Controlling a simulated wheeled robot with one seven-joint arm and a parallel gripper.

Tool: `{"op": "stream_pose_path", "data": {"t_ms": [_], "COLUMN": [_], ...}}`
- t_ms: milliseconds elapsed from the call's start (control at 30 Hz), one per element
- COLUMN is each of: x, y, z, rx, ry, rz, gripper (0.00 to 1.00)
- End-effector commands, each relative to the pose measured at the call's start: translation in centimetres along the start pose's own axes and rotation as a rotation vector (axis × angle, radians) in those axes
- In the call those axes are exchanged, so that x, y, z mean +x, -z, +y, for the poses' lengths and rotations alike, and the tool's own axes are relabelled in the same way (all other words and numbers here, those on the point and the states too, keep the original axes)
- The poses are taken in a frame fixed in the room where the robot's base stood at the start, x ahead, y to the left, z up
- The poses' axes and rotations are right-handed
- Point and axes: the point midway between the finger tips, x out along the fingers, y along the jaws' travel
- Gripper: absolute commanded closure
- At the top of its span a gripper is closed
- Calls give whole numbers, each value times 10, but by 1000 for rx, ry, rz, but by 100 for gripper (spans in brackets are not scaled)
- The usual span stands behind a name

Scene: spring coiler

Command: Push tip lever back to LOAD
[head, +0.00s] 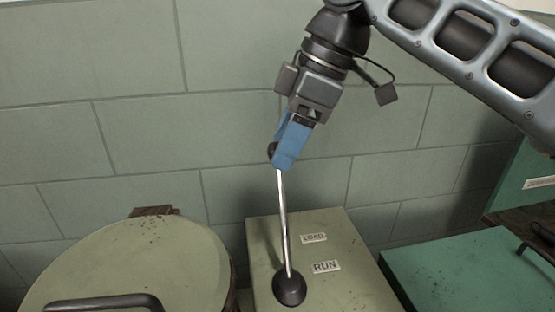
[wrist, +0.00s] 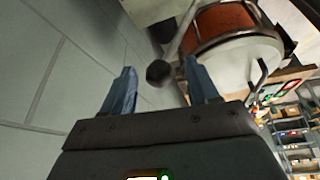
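The tip lever (head: 283,222) is a thin silver rod rising from a black round base (head: 289,288) on a pale green box (head: 350,285). It leans slightly left in the head view. Its dark knob (head: 271,150) is partly hidden behind my gripper's blue fingers. The LOAD label (head: 313,237) is on the box top, farther back than the RUN label (head: 325,266). My gripper (head: 282,160) is at the lever's top. In the wrist view my gripper (wrist: 160,76) is open, with the black knob (wrist: 158,73) between the fingertips; contact cannot be told.
A round pale green lid (head: 130,262) with a black handle (head: 105,302) is at the left. A teal surface (head: 465,275) is at the right. A green block wall (head: 130,130) stands behind. The wrist view also shows a red drum (wrist: 225,22) and shelves (wrist: 295,125).

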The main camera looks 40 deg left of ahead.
Motion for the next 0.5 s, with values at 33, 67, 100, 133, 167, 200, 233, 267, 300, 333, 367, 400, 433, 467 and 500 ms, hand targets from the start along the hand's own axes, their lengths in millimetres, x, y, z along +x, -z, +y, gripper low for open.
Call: {"op": "stream_pose_path", "data": {"t_ms": [33,67,100,133,167,200,233,267,300,333,367,400,433,467,500], "x": [-8,-12,-17,-20,-23,-26,-28,-30,-31,-32,-32,-32,-32,-32,-32], "y": [0,0,0,0,0,0,0,0,0,0,0,0,0,0,0], "z": [0,0,0,0,0,0,0,0,0,0,0,0,0,0,0], "rx": [-1,0,0,0,0,0,0,0,0,0,0,0,0,0,0], "ry": [-1,0,0,0,1,1,1,1,1,1,1,1,1,2,2], "rz": [1,0,1,1,1,0,0,0,1,1,1,1,1,1,1], "gripper": [41,41,41,41,41,41,41,41,41,41,41,41,41,41,41]}}
